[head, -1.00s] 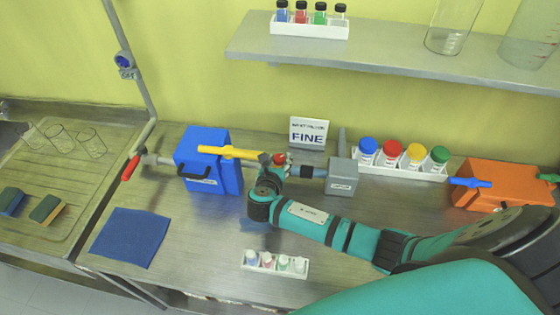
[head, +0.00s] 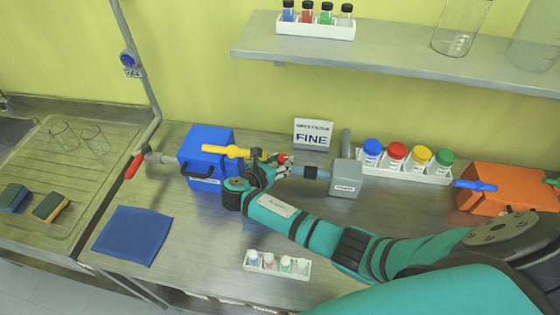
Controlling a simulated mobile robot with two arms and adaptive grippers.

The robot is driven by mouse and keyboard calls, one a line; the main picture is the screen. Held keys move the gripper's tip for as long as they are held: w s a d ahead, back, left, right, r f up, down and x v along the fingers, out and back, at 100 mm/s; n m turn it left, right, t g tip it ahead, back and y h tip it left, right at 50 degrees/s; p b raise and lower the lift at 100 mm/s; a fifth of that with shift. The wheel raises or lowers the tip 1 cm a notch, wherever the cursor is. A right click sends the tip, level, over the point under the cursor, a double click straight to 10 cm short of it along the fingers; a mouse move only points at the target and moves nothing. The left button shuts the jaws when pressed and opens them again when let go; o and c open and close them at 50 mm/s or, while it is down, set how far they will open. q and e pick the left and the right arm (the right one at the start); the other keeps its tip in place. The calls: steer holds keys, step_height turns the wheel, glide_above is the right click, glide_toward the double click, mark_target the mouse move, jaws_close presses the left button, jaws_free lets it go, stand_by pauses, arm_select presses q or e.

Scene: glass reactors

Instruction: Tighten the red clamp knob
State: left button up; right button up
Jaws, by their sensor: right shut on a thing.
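The red clamp knob (head: 284,158) sits beside the yellow handle, between the blue box (head: 205,160) and the grey box (head: 346,178). Only a small part of it shows. My right gripper (head: 279,166) reaches in from the right and is shut on the knob, with its fingers and wrist hiding most of it. A yellow handle (head: 226,151) lies across the top of the blue box. My left gripper is not in view.
A white rack (head: 277,267) of small vials stands at the front. A blue cloth (head: 132,235) lies at left. Bottles with coloured caps (head: 397,154) and an orange box (head: 510,188) are at right. A shelf (head: 380,63) overhangs the back.

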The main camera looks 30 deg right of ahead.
steer(key=shift+w+r, duration=0.1)
steer(key=o, duration=1.1)
steer(key=shift+o, duration=0.2)
steer(key=v, duration=1.2)
